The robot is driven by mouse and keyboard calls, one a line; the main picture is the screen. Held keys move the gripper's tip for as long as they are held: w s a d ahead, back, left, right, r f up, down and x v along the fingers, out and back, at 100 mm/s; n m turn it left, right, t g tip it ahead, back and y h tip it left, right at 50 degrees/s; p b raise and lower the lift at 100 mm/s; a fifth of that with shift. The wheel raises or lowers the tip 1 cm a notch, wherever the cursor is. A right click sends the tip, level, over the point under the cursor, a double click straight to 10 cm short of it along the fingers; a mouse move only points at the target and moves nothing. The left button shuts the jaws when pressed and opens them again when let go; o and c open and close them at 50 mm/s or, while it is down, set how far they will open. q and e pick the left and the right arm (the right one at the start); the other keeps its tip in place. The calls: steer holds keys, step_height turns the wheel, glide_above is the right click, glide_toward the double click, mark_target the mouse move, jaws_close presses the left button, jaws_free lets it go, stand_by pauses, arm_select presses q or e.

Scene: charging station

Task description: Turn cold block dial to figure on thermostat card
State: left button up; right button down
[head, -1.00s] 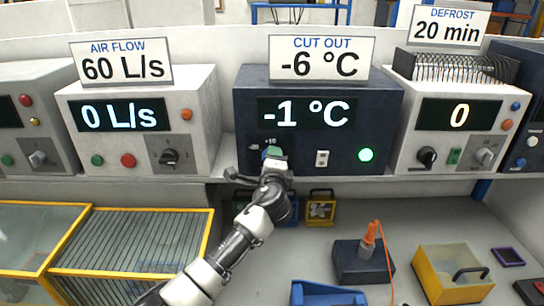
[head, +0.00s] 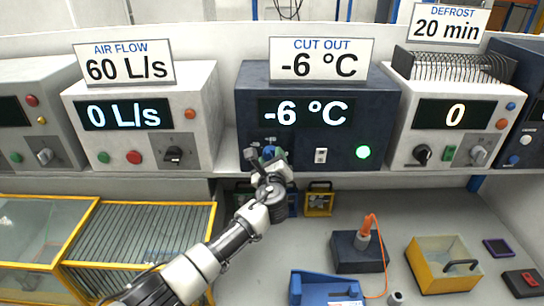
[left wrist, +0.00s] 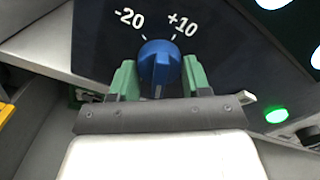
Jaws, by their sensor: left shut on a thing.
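The dark blue cold block unit (head: 375,115) stands on the shelf in the middle of the head view. Its display (head: 306,112) reads -6 °C. The CUT OUT card (head: 319,60) above it also reads -6 °C. My left gripper (head: 265,158) is at the unit's lower left front, where it partly hides the dial. In the left wrist view the blue dial (left wrist: 158,60) sits between the green fingertips of my left gripper (left wrist: 159,80), which are shut on it. The marks -20 and +10 show above the dial. My right gripper is not in view.
To the left stands the air flow unit (head: 205,110), reading 0 L/s under a 60 L/s card. To the right is the defrost unit (head: 403,120), reading 0. A blue tray (head: 325,288) and a yellow bin (head: 425,268) are on the bench below.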

arm_select(q)
steer(key=shift+f+m, duration=0.1)
steer(key=shift+m, duration=0.2)
steer(key=o, duration=0.9)
steer(key=s+b, duration=0.2)
steer(key=s, duration=0.9)
steer(key=shift+w, duration=0.1)
